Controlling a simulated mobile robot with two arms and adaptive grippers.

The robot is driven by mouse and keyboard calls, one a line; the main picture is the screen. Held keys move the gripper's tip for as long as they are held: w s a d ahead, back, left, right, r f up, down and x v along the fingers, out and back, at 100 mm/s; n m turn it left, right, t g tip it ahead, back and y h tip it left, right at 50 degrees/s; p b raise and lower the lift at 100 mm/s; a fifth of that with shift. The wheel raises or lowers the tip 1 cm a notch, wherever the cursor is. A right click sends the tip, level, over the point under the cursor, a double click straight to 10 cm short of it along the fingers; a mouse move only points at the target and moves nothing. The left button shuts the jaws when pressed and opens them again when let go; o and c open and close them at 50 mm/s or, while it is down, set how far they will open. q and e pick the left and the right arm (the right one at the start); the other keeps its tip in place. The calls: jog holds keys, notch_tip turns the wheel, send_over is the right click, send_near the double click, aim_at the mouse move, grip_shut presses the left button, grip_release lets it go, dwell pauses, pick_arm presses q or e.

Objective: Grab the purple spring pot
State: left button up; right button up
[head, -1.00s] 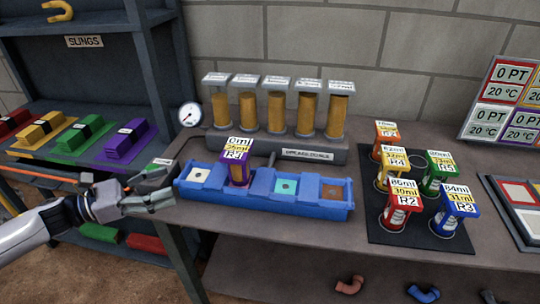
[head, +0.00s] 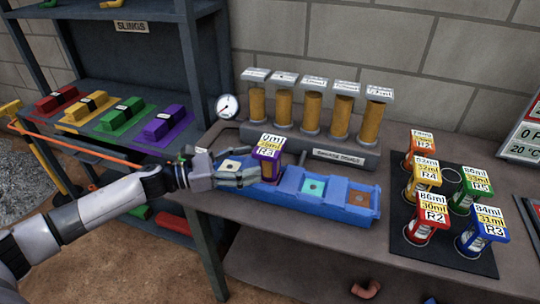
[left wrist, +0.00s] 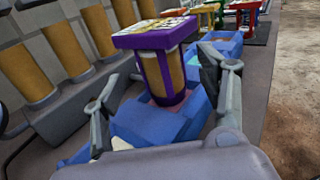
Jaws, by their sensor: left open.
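The purple spring pot (head: 268,160) stands upright in a slot of the blue tray (head: 330,207). It has a purple cap with a printed label and a tan body. My left gripper (head: 252,170) is at the pot's left side, its fingers pointing at it. In the left wrist view the pot (left wrist: 160,70) stands ahead, between the two spread fingers of my left gripper (left wrist: 165,92). The gripper is open, and I see no clear contact with the pot. My right gripper is not in view.
A row of tan cylinders on a grey stand (head: 330,150) and a gauge (head: 228,106) are behind the tray. Several coloured pots stand on a black mat (head: 415,255) at the right. A shelf (head: 110,100) with coloured slings is at the left.

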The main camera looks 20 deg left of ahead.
aim_at(270, 157)
pick_arm(q)
jog(key=p+x, duration=0.1)
jog(key=x, duration=0.4)
jog(key=shift+w+d+r+p, duration=0.1)
jog(key=shift+w+d+p, duration=0.1)
jog(key=shift+p, duration=0.1)
jog(key=shift+d, duration=0.15)
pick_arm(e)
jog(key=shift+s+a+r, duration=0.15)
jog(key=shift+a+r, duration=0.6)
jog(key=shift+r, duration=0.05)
pick_arm(q)
jog(key=shift+c, duration=0.3)
jog(key=shift+c, duration=0.7)
jog(key=c, duration=1.2)
jog(key=shift+c, duration=0.3)
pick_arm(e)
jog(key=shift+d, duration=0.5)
